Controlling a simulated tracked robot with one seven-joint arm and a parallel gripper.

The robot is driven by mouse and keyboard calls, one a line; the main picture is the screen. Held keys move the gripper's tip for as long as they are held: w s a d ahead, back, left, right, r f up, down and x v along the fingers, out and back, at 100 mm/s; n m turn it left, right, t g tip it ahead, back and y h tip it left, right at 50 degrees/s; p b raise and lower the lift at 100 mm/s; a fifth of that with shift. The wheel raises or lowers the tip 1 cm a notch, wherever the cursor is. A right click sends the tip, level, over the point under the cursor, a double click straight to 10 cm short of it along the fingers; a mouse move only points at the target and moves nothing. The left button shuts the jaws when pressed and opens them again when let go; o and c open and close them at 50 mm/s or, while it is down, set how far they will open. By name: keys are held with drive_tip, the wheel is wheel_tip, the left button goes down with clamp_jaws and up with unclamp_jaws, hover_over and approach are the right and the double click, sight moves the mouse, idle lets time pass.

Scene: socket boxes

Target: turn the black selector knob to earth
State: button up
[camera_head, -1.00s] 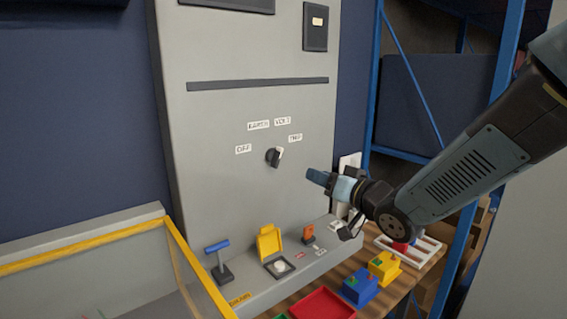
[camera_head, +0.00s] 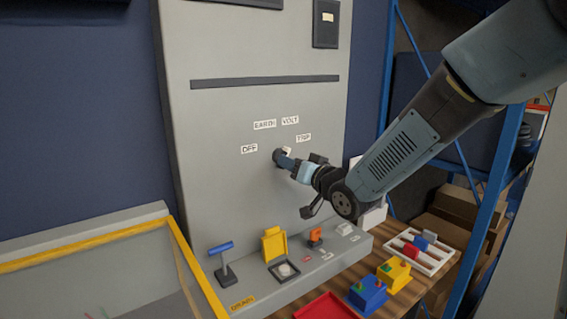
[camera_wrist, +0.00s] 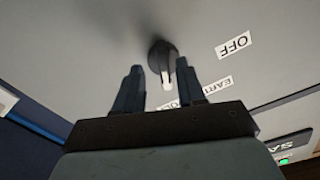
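The black selector knob (camera_wrist: 158,54) is on the grey panel (camera_head: 230,120) and has a white pointer (camera_wrist: 166,78). In the wrist view the pointer points towards the partly hidden VOLT label (camera_wrist: 168,104). The EARTH label (camera_head: 264,125) is up and left of the knob in the head view, where my fingers mostly hide the knob. My gripper (camera_head: 284,158) is at the panel, open, with one finger on each side of the knob's line. The knob shows between and slightly beyond the fingertips. I cannot tell whether they touch it.
OFF (camera_head: 249,148), VOLT (camera_head: 290,121) and TRIP (camera_head: 303,138) labels surround the knob. Below, a ledge carries a blue-handled lever (camera_head: 221,250), a yellow cover (camera_head: 273,243) and an orange switch (camera_head: 315,237). The panel around the knob is flat and clear.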

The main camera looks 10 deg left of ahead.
drive_tip(key=shift+w+a, duration=0.4)
drive_tip(key=shift+a, duration=0.1)
drive_tip(key=shift+c, duration=0.3)
